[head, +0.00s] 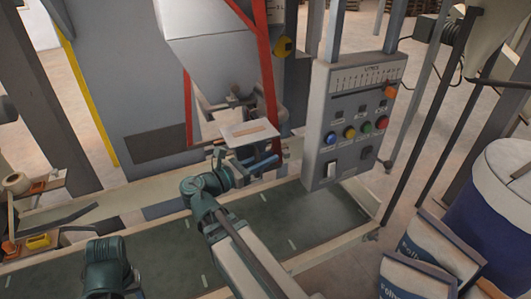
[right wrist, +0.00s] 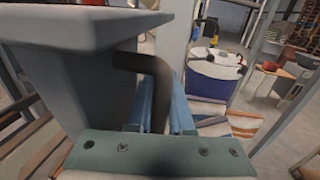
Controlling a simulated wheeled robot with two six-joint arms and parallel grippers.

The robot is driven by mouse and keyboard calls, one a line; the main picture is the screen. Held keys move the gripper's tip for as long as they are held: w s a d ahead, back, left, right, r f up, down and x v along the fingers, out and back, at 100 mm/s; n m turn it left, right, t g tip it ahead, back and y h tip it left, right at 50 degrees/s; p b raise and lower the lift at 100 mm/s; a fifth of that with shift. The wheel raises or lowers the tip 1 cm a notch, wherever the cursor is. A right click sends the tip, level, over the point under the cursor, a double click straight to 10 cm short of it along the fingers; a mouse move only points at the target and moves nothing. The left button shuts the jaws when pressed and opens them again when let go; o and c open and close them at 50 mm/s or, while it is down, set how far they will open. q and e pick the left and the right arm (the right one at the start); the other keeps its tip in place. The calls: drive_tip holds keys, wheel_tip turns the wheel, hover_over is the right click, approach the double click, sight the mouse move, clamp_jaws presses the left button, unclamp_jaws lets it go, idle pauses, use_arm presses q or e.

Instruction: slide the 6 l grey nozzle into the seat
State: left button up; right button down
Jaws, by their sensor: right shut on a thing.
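The grey nozzle (head: 247,132) is in front of the filler below the hopper, its flat top flange facing up with a tan slot in it. In the right wrist view the nozzle (right wrist: 85,75) fills the left side, and its dark bent handle (right wrist: 152,75) runs between the blue fingers. My right gripper (head: 264,162) is shut on this handle. The seat (head: 238,101) is at the hopper's bottom, partly hidden, just behind and above the flange. The nozzle appears outside it; whether they touch I cannot tell. My left gripper is not in view.
A control box (head: 350,125) with coloured buttons stands just right of the nozzle. Red struts (head: 268,80) flank the hopper (head: 215,50). A dark green conveyor belt (head: 295,218) runs below. Printed sacks (head: 430,255) and a blue drum (head: 500,215) stand at the right.

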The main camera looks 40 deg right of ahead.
drive_tip(key=shift+w+f, duration=0.1)
drive_tip(key=shift+w, duration=0.1)
drive_tip(key=w+d, duration=0.2)
drive_tip(key=w, duration=0.7)
drive_tip(key=w+d, duration=0.2)
drive_tip(key=w, duration=0.7)
drive_tip(key=shift+d+f+b, duration=0.3)
drive_tip(key=shift+f+b, duration=0.05)
idle(1.1)
drive_tip(key=shift+w, duration=0.1)
drive_tip(key=c, duration=0.7)
unclamp_jaws()
drive_tip(key=shift+c, duration=0.2)
drive_tip(key=a, duration=1.4)
drive_tip(key=shift+w, duration=0.2)
